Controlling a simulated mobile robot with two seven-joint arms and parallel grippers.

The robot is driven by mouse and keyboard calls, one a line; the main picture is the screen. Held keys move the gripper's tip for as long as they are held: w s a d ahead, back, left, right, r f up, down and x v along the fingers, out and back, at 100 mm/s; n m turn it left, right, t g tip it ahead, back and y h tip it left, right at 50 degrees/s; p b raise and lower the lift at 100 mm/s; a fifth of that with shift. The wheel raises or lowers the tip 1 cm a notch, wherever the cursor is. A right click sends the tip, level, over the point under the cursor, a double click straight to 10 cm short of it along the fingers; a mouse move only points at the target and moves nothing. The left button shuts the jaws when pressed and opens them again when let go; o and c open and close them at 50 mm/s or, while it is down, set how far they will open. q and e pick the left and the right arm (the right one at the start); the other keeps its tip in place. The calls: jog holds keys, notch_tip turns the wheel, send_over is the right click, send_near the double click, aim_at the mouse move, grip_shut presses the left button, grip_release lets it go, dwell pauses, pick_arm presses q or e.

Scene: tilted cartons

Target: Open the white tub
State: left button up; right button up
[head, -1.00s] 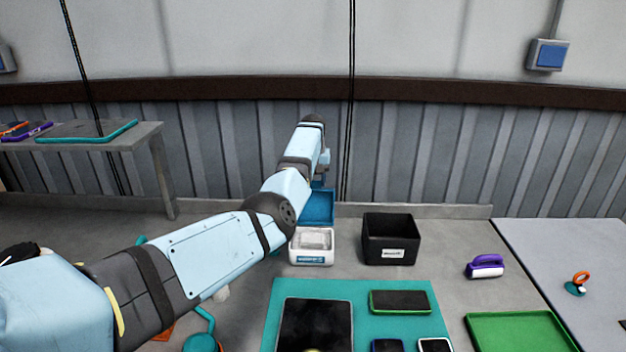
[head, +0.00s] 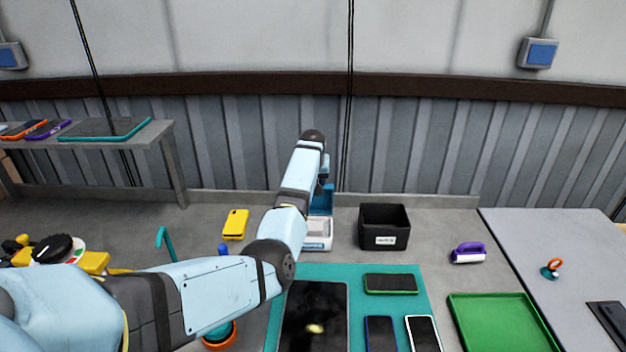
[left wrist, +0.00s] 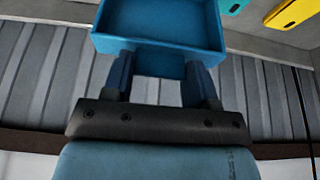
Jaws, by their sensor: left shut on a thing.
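The white tub (head: 319,240) stands on the bench in the head view, partly hidden behind my left forearm. Its visible top looks pale and recessed. My right gripper is not in view.
A black bin (head: 384,228) stands right of the tub. A teal mat (head: 358,300) with several phones lies in front. A green tray (head: 500,325) and a purple-handled tool (head: 468,252) are to the right. A yellow phone (head: 235,224) lies left of my arm.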

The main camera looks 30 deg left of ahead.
pick_arm(q)
jog(key=o, duration=1.3)
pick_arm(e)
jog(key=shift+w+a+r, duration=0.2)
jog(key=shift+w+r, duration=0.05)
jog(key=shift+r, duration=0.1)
pick_arm(q)
jog(key=shift+r, duration=0.1)
jog(key=b+v, duration=0.1)
jog(key=v, duration=1.2)
jog(key=shift+r+b, duration=0.3)
jog(key=shift+r, duration=0.05)
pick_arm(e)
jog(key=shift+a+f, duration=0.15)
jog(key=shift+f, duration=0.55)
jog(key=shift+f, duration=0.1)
